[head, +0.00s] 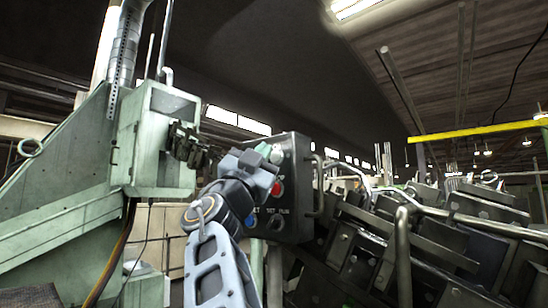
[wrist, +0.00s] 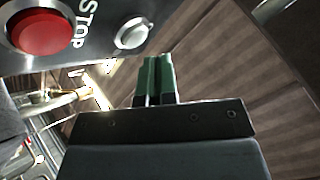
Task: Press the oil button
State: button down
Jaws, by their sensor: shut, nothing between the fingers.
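The dark control panel (head: 298,165) is in the middle of the head view, with a red button (head: 278,187), a pale round button (head: 277,155) and small controls along its lower edge. My gripper (head: 264,149) is in front of the panel's upper left and covers part of it. In the wrist view, my gripper's green fingers (wrist: 154,78) are together and empty. A large red button (wrist: 40,28) marked STOP and a small silver round part (wrist: 133,34) show on the panel to their upper left. I cannot read an oil label; contact with the panel cannot be told.
A green machine housing (head: 160,140) stands on the left. Dark machine blocks and bent metal handles (head: 403,255) crowd the right. A curved handle (head: 319,185) stands out from the panel's right side. A yellow rail (head: 475,131) crosses behind.

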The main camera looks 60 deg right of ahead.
jog(key=shift+d, duration=0.1)
dwell(0.6)
jog(key=shift+d+b, duration=0.35)
jog(key=shift+b, duration=0.15)
jog(key=shift+d, duration=0.45)
dwell(0.5)
jog(key=shift+a+b, duration=0.2)
jog(key=shift+b, duration=0.2)
jog(key=shift+a+b, duration=0.3)
jog(key=shift+a, duration=0.35)
jog(key=shift+w+a+b, duration=0.2)
jog(key=shift+a+b, duration=0.75)
jog(key=shift+a, duration=1.55)
